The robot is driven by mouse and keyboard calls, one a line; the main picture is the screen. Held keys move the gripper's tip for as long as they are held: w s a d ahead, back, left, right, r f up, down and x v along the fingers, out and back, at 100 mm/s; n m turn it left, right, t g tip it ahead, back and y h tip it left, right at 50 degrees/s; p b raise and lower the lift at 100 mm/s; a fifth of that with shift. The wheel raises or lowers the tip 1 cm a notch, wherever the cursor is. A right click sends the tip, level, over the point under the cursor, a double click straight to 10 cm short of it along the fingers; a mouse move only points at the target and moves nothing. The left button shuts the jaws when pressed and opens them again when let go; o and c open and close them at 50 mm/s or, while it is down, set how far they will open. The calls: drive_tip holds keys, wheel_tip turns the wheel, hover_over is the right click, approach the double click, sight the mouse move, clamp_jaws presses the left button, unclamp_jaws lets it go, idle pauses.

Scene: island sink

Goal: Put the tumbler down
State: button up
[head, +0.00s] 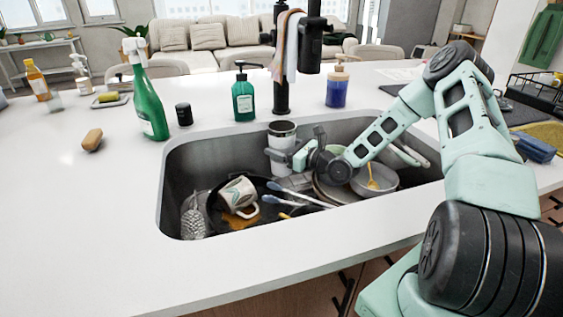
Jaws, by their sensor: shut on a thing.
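The tumbler (282,158) is a tall white cylinder with a dark rim. It stands upright in the picture at the back of the sink, in front of the tap. My gripper (282,157) comes from the right and is shut on the tumbler's side. The tumbler's base is partly hidden behind the sink's contents, so I cannot tell whether it touches anything below.
The sink (180,178) holds a patterned mug (238,192), a grater, a dark pan, utensils and a bowl (375,180). A black tap (281,95) rises behind. A green spray bottle (148,100) and soap bottles (243,98) stand behind and left. The front-left counter (80,220) is clear.

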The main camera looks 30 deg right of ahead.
drive_tip(key=shift+f, duration=2.5)
drive_tip(key=shift+f, duration=0.2)
drive_tip(key=o, duration=0.9)
drive_tip(key=shift+r, duration=0.3)
drive_tip(key=v, duration=0.7)
drive_tip(key=shift+s+b, duration=0.3)
drive_tip(key=shift+b, duration=0.1)
